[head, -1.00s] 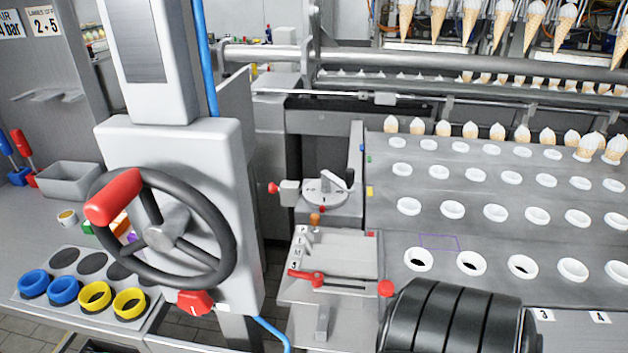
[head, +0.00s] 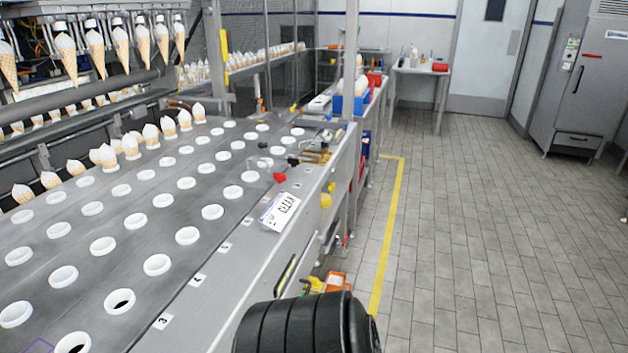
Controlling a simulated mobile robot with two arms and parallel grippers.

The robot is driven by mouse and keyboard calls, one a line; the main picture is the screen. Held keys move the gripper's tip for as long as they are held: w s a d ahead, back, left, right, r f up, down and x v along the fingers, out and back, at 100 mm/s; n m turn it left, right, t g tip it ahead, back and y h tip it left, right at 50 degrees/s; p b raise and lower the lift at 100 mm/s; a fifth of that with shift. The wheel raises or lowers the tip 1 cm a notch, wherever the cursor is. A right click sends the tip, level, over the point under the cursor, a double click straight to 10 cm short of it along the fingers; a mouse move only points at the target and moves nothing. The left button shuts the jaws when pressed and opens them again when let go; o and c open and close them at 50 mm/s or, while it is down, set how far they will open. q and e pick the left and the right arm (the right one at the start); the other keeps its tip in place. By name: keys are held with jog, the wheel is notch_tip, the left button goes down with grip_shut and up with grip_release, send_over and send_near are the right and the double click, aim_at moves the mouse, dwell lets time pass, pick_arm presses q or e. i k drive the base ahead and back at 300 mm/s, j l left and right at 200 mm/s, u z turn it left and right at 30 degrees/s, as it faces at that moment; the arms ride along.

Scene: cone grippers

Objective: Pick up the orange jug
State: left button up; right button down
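I cannot make out an orange jug for certain. A small orange object (head: 336,281) shows low beside the machine's side, partly hidden behind a black ribbed part at the bottom edge; its shape is too small to tell. Neither of my grippers shows in the head view.
The cone machine (head: 200,290) with rows of white ring holders fills the left. A white side table (head: 420,70) with small bottles and a red item stands at the back. A grey cabinet (head: 580,90) stands at the right. The tiled floor (head: 470,230) is clear.

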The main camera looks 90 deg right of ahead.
aim_at(336, 281)
jog(key=z, duration=2.95)
jog(key=i+l+u, duration=0.15)
jog(key=u, duration=0.65)
jog(key=i+l+u, duration=0.15)
jog(key=l+u, duration=0.15)
jog(key=l, duration=0.25)
jog(key=i+l+u, duration=0.1)
jog(key=l+u, duration=0.15)
jog(key=l, duration=0.3)
jog(key=l+u, duration=0.3)
jog(key=l, duration=0.25)
jog(key=i, duration=0.05)
